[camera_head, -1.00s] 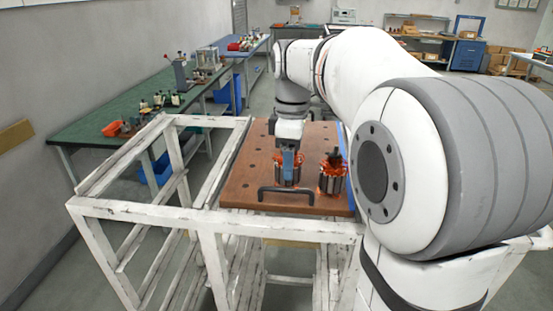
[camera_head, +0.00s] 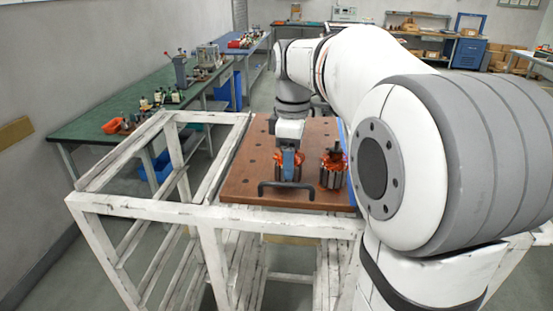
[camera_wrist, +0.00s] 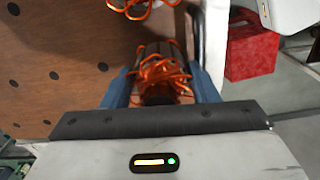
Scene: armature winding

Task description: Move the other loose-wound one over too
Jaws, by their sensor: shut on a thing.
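My gripper (camera_head: 290,168) is shut on an armature (camera_head: 279,164) with orange wire, low over the brown board (camera_head: 240,184). I cannot tell whether this armature touches the board. In the wrist view my gripper (camera_wrist: 161,88) has a blue-grey finger on each side of the armature (camera_wrist: 158,68). Loose orange loops stick out over its dark core. A second armature (camera_head: 332,172), also with orange wire and a grey ribbed body, stands upright just right of the held one. Part of its orange wire (camera_wrist: 142,6) shows at the top of the wrist view.
The board has rows of dark holes and a dark handle (camera_head: 286,187) at its near edge. It rests on a white frame cart (camera_head: 140,209) that is open at left. A green bench (camera_head: 110,124) runs along the left wall. A red box (camera_wrist: 251,42) shows in the wrist view.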

